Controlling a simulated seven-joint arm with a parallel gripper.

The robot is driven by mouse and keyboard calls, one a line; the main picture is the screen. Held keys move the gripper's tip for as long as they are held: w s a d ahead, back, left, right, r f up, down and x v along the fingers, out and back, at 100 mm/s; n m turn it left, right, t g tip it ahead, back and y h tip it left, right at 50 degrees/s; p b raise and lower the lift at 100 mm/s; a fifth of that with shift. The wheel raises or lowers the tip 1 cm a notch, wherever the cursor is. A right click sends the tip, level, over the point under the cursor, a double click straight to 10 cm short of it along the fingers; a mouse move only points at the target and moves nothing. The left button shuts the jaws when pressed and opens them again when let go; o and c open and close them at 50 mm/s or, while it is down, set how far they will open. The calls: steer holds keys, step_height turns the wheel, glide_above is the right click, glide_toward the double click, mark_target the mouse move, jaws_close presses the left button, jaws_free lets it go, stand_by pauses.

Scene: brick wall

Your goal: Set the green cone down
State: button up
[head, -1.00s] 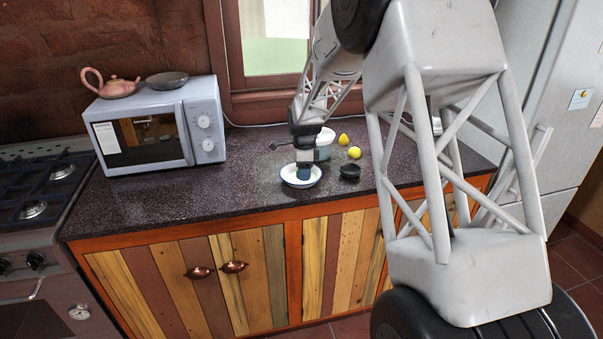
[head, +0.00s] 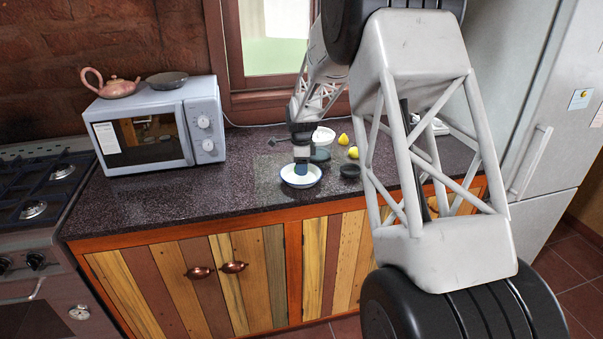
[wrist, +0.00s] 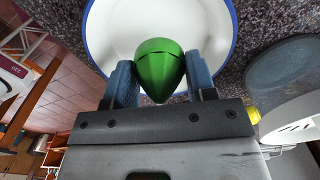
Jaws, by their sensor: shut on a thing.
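The green cone (wrist: 160,65) is between the two blue fingers of my gripper (wrist: 161,80), which is shut on it. In the wrist view it shows against the white inside of a blue-rimmed bowl (wrist: 108,30). I cannot tell whether it touches the bowl. In the head view my gripper (head: 302,167) points down over the white bowl (head: 300,183) on the dark counter, and the cone is hidden there.
A small black bowl (head: 350,171) is right of the white bowl. Behind are two yellow fruits (head: 343,139) (head: 353,152) and another white bowl (head: 323,136). A microwave (head: 155,125) stands at the left. The counter's front left (head: 180,195) is clear.

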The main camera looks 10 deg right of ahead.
mark_target(302, 179)
steer(key=shift+f, duration=1.4)
steer(key=shift+f, duration=0.15)
steer(key=o, duration=0.9)
steer(key=shift+r, duration=6.15)
